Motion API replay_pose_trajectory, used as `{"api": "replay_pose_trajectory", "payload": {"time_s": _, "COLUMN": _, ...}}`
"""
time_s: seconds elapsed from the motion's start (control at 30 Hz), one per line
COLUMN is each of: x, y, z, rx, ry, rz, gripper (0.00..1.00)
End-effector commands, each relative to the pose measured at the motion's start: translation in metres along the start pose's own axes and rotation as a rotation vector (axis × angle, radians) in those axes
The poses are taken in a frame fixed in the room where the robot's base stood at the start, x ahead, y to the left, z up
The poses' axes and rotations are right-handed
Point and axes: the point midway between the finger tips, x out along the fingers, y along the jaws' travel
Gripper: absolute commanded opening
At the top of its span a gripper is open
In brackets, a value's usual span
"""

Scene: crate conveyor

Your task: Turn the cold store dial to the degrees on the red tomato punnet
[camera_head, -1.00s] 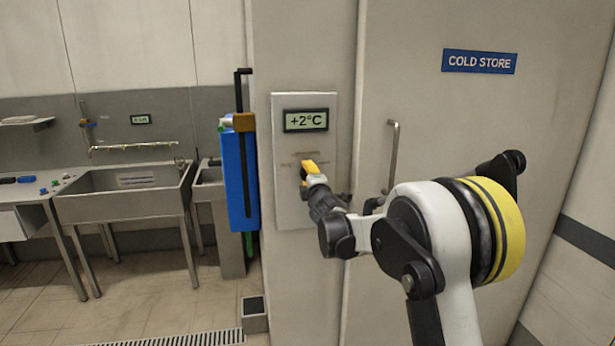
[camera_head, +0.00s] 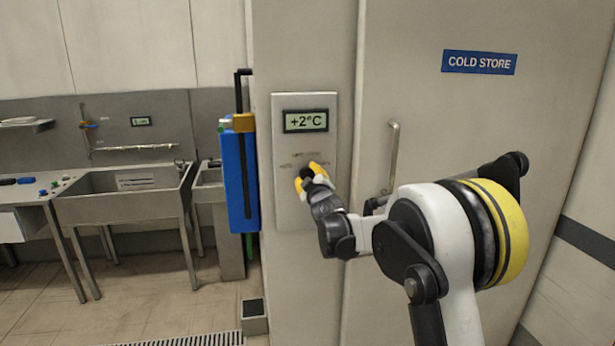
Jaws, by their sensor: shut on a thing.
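The cold store control panel (camera_head: 287,212) is a pale plate on the wall, left of the door. Its display (camera_head: 306,121) reads +2°C. My gripper (camera_head: 313,173) is at the panel below the display, its yellow-tipped fingers spread on either side of a small dark knob, the dial (camera_head: 307,172). It is shut on the dial. My gripper and wrist hide most of the dial and part of the small markings around it. The red tomato punnet is not in view.
The cold store door (camera_head: 470,130) has a blue sign (camera_head: 479,62) and a vertical handle (camera_head: 393,157) close to my wrist. A blue wall-hung unit (camera_head: 238,180) stands left of the panel. Steel sinks (camera_head: 125,195) are farther left.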

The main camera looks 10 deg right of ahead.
Motion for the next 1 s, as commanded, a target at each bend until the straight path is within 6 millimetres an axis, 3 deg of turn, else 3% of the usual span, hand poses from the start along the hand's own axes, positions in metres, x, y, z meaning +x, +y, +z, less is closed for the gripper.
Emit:
{"api": "replay_pose_trajectory", "payload": {"time_s": 0.63, "x": 0.0005, "y": 0.0013, "z": -0.0017, "rx": 0.056, "ry": 0.004, "rz": 0.002, "gripper": 0.09}}
{"api": "replay_pose_trajectory", "payload": {"time_s": 0.67, "x": 0.0005, "y": 0.0013, "z": -0.0017, "rx": 0.056, "ry": 0.004, "rz": 0.002, "gripper": 0.42}}
{"api": "replay_pose_trajectory", "payload": {"time_s": 0.73, "x": 0.0005, "y": 0.0012, "z": -0.0015, "rx": 0.056, "ry": 0.004, "rz": 0.002, "gripper": 0.64}}
{"api": "replay_pose_trajectory", "payload": {"time_s": 1.0, "x": 0.0001, "y": 0.0006, "z": -0.0007, "rx": 0.055, "ry": 0.002, "rz": 0.001, "gripper": 0.64}}
